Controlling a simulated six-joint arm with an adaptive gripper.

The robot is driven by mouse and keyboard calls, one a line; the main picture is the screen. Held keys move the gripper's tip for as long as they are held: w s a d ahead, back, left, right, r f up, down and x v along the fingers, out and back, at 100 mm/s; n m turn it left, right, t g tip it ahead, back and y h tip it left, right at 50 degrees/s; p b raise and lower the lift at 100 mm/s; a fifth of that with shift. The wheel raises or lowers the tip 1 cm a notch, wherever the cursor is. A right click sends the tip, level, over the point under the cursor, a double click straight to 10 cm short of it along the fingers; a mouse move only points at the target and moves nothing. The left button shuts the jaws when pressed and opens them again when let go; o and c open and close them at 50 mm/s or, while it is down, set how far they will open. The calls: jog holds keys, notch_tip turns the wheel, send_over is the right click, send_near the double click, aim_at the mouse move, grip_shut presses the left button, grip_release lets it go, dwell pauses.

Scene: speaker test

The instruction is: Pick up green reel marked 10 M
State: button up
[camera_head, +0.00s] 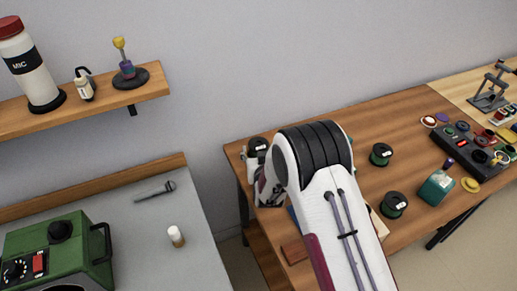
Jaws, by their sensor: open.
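Two dark reels with green rims and small pale labels lie on the wooden workbench (408,140), to the right of my arm. One green reel (380,154) is farther back; the other green reel (394,205) is nearer the front. The label marks are too small to read, so I cannot tell which is 10 M. My white arm rises from the bottom middle and covers part of the bench. My wrist parts show left of it, over the bench's left end. My gripper's fingers do not show, and neither visible reel is held.
A teal box (436,188), a yellow disc (470,185) and a black control box (475,150) stand at right. A brown block (295,251) lies by the front left edge. A grey table holds a green machine (60,255). A shelf (110,98) hangs upper left.

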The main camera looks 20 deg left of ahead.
jog(key=shift+w+a+f, duration=0.1)
jog(key=shift+w+a, duration=0.05)
jog(key=shift+w, duration=0.1)
dwell(0.4)
jog(key=c, duration=1.3)
